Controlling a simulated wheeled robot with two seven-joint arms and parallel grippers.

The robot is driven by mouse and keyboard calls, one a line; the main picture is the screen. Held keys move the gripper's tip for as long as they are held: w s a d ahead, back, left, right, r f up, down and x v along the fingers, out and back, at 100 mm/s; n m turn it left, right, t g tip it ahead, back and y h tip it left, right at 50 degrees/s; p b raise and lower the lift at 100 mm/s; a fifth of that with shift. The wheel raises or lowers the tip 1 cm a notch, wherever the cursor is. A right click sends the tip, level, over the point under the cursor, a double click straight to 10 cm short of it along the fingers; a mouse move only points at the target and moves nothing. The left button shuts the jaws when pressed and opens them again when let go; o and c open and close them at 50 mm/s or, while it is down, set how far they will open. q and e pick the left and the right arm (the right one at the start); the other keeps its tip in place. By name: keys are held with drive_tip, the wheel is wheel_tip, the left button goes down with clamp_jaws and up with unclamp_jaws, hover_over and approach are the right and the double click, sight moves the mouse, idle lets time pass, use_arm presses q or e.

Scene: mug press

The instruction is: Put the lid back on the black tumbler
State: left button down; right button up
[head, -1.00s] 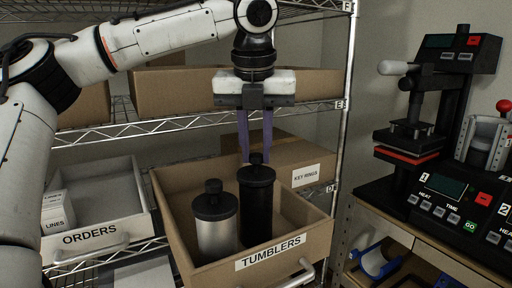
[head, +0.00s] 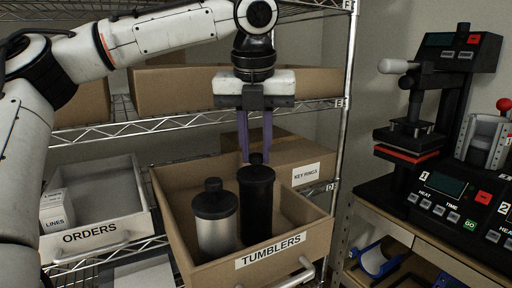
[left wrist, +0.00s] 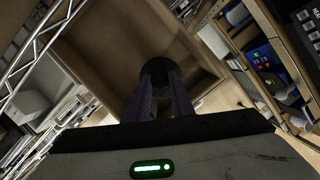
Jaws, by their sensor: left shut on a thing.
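The black tumbler (head: 257,212) stands upright in the TUMBLERS bin, and its black lid (head: 257,173) sits at the top of it. The lid also shows in the left wrist view (left wrist: 157,70), between and beyond the fingers. My left gripper (head: 256,158) points straight down from above, its purple fingers shut on the lid's knob. Whether the lid is fully seated cannot be told. My right gripper is not in view.
A silver tumbler (head: 217,228) with a black lid stands close to the left of the black one. The TUMBLERS bin (head: 318,222) has walls all around. The ORDERS bin (head: 139,190) is at left, a KEY RINGS box (head: 290,165) behind, and a press (head: 410,150) at right.

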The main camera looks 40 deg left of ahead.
use_arm(q)
drive_tip(key=c, duration=1)
unclamp_jaws()
drive_tip(key=shift+r, duration=3.5)
drive_tip(key=c, duration=1.5)
clamp_jaws()
